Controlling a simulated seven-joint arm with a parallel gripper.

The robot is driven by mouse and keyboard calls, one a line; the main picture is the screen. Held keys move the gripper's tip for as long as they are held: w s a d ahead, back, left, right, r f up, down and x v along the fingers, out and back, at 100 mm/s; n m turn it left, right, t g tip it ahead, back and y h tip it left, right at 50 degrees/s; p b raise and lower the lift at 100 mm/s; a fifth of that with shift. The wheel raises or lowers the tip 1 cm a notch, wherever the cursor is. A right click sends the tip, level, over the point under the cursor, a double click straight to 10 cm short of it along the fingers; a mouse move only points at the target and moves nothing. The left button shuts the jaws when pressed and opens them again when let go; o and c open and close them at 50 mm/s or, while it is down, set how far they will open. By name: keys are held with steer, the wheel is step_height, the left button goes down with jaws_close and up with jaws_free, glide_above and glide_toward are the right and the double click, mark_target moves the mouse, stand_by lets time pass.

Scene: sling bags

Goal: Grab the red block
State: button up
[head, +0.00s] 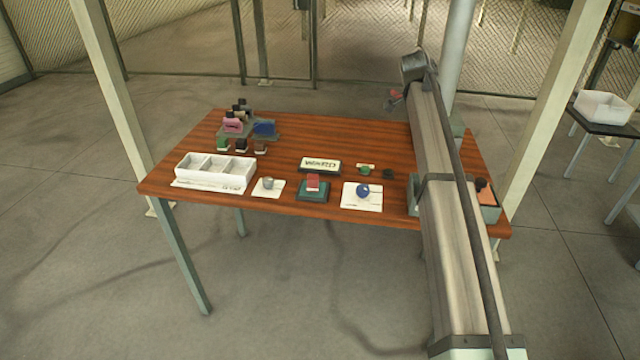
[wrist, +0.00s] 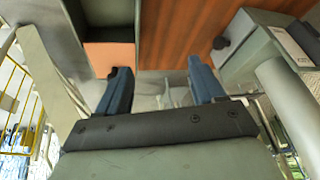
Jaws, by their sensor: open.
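The red block (head: 313,182) sits on a dark green pad (head: 313,194) near the front edge of the wooden table in the head view. My arm reaches over the right part of the table. My gripper shows in the wrist view (wrist: 160,85), with two dark blue fingers spread apart and nothing between them. It is well to the right of the red block. The red block does not show in the wrist view. The gripper's fingertips are hard to make out in the head view.
A white sectioned tray (head: 215,172) stands at the table's left. A small cup (head: 268,183) and a blue ball (head: 363,190) on white cards flank the block. A sign (head: 320,165) lies behind it. A grey bin (head: 489,205) is at the right edge, beside my arm.

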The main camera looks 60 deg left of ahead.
steer(key=s+a+f+m+g+y, duration=0.1)
steer(key=s+a+f+m+g, duration=0.15)
steer(key=s+a, duration=1.2)
steer(key=g, duration=0.2)
glide_above(313, 177)
steer(key=f, duration=0.8)
steer(key=shift+w+a+f, duration=0.2)
steer(key=shift+a+f, duration=0.1)
steer(key=shift+f, duration=0.05)
steer(key=shift+s+d+f, duration=0.1)
steer(key=shift+f, duration=1.25)
steer(key=shift+s+d+f, duration=0.1)
steer(key=shift+f, duration=1.2)
steer(key=shift+c, duration=0.3)
steer(key=c, duration=1)
steer(key=shift+r, duration=0.1)
